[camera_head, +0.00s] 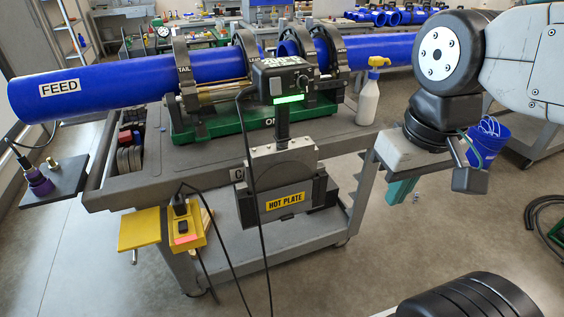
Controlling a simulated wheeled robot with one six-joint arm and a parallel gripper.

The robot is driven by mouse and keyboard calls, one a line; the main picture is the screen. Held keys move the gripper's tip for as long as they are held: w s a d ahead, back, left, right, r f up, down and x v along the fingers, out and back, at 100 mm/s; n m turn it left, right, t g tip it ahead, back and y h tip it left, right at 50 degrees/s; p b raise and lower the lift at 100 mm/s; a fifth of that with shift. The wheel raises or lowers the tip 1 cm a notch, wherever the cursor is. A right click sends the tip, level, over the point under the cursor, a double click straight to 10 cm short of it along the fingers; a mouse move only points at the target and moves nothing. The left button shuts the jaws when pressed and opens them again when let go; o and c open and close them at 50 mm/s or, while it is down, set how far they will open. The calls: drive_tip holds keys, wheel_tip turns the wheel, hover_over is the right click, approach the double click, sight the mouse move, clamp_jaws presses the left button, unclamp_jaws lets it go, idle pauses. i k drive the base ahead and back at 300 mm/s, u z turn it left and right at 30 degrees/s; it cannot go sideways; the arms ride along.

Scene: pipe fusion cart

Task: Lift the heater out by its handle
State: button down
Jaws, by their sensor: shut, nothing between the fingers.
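The heater (283,158) is a grey plate sitting upright in a black holder (318,192) labelled HOT PLATE on the cart's front side. Its black handle (282,122) rises from the plate to a control box (283,78) with a lit green display. The lower part of the heater is hidden inside the holder. My gripper (399,192) hangs at the right of the cart, with teal fingers pointing down. It is shut and empty, well apart from the handle.
The cart (130,186) carries a blue pipe (115,84) marked FEED, held in clamps. A spray bottle (368,100) stands at its right end. Black cables (253,180) hang in front near the heater. A yellow box (185,228) hangs at left. A blue bucket (486,145) is behind my gripper.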

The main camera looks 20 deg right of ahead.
sight(287, 161)
drive_tip(key=u, duration=2.45)
drive_tip(key=i, duration=1.55)
drive_tip(key=z, duration=2.95)
